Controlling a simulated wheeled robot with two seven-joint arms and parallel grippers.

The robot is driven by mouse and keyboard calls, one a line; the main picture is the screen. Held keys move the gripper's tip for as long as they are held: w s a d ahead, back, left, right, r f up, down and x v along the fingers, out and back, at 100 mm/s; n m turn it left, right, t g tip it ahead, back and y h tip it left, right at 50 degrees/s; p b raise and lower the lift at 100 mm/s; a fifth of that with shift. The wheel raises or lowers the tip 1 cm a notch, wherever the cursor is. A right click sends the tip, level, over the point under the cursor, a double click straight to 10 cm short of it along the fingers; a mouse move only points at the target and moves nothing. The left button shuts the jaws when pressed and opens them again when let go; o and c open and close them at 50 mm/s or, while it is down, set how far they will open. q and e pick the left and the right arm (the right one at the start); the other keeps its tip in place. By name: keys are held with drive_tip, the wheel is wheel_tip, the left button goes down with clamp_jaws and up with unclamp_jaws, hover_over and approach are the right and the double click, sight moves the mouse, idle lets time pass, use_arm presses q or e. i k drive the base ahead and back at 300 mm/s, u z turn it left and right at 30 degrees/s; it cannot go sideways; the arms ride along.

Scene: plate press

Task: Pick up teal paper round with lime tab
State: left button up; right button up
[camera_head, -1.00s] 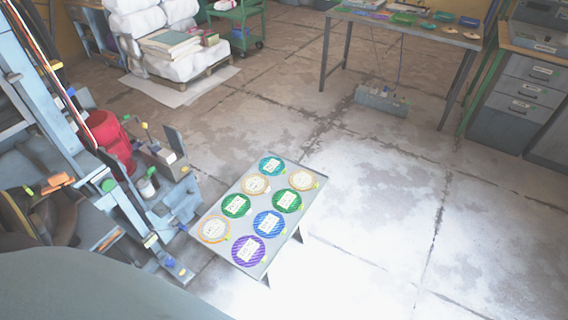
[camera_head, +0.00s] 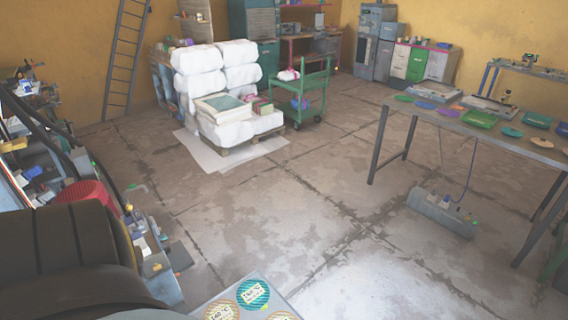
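A teal paper round (camera_head: 252,294) with a white label lies at the far corner of a small grey table (camera_head: 262,276), at the bottom edge of the head view. A small lime-coloured tab seems to show at its right lower edge, though it is tiny here. A tan round (camera_head: 221,311) lies just left of it and another tan round (camera_head: 283,316) to its lower right, both cut off by the picture edge. The rest of the small table is out of view. Neither of my grippers is in view.
Machinery with a red drum (camera_head: 88,194) stands close on the left. A pallet of white sacks (camera_head: 225,125) and a green cart (camera_head: 300,90) stand behind. A long table (camera_head: 470,125) with coloured pieces is at right, a grey toolbox (camera_head: 442,212) below. The middle floor is open.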

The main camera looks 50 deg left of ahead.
sight(253, 293)
drive_tip(key=i, duration=1.95)
drive_tip(key=u, duration=4.1)
drive_tip(key=i, duration=0.5)
